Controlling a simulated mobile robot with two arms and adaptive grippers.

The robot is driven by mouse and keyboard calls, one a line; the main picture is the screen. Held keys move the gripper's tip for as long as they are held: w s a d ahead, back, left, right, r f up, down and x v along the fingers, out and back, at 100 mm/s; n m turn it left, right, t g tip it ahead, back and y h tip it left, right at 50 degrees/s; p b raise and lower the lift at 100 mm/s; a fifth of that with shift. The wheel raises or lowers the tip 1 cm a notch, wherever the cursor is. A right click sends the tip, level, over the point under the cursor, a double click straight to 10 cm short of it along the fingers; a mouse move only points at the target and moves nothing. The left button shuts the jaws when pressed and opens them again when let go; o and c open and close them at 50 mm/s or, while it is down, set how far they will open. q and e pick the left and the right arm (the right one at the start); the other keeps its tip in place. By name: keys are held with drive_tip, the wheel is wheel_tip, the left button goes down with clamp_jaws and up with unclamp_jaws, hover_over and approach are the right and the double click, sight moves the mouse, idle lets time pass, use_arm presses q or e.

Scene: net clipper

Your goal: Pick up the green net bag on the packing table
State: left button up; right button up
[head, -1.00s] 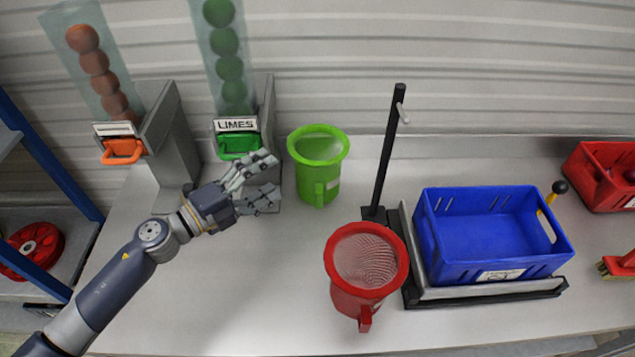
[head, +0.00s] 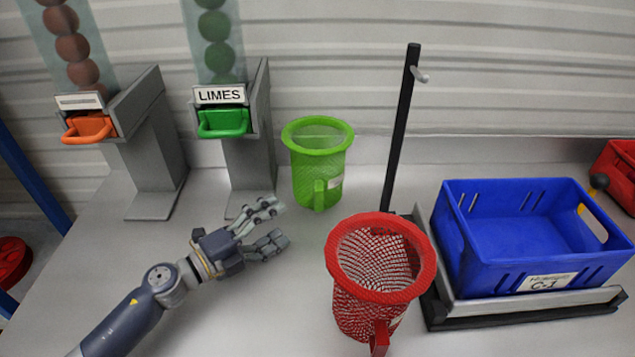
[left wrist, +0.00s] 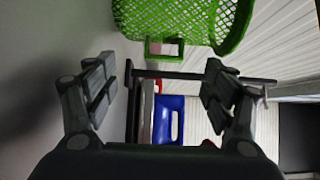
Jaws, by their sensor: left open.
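The green net bag (head: 318,165) stands upright on the packing table (head: 250,310), its round rim facing up and a small handle on its near side. It also shows at the top of the left wrist view (left wrist: 180,20), with its handle between and beyond my fingers. My left gripper (head: 272,224) is open and empty, to the left of and nearer than the bag, apart from it. It also shows in the left wrist view (left wrist: 157,82). My right gripper is not in view.
A red net bag (head: 375,300) stands in front, right of the green one. A black post (head: 401,130) rises behind it, beside a blue crate (head: 480,255) on a scale. The limes dispenser (head: 222,122) and an orange-handled dispenser (head: 88,128) stand behind left.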

sight(328, 191)
use_arm(q)
drive_tip(key=x, duration=0.3)
drive_tip(key=shift+w+d+r+p, duration=0.1)
drive_tip(key=shift+w+d+p, duration=0.2)
drive_tip(key=x, duration=0.1)
drive_tip(key=p+x, duration=0.1)
drive_tip(key=x, duration=0.2)
drive_tip(key=shift+w+d+r, duration=0.15)
drive_tip(key=shift+d+r, duration=0.15)
drive_tip(key=shift+d, duration=0.05)
drive_tip(key=shift+w+d+f, duration=0.1)
drive_tip(key=shift+w+d, duration=0.15)
drive_tip(key=shift+s+a, duration=0.1)
drive_tip(key=shift+c, duration=0.8)
drive_tip(key=c, duration=0.8)
